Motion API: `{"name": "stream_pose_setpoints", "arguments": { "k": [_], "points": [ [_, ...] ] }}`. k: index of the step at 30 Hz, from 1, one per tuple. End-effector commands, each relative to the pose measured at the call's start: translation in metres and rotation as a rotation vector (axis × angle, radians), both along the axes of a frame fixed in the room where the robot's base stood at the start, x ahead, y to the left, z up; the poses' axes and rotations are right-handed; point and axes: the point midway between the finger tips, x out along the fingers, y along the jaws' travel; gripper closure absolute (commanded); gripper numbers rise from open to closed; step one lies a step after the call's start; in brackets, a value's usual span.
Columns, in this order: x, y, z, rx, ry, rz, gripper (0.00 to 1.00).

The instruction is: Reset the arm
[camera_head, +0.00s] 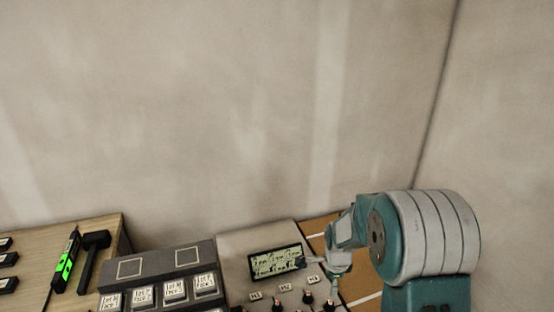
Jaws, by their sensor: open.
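My arm reaches in from the lower right, and its teal and grey housing hides part of what is behind it.
Several labelled white buttons (174,288) sit on a dark box (195,254) left of the panel. Dark knobs (308,297) stand below the screen. Bare wall rises behind.

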Motion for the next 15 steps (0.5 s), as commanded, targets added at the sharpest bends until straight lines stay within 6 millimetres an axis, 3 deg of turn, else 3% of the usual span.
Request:
{"name": "stream_pose_setpoints", "arguments": {
  "k": [1, 6, 15],
  "points": [
    [-0.005, 0.000, 0.022, -0.007, -0.023, 0.058, 0.21],
    [-0.030, 0.000, 0.083, -0.039, -0.077, 0.275, 0.21],
    [-0.091, 0.000, 0.169, -0.125, -0.166, 0.654, 0.21]
  ]
}}
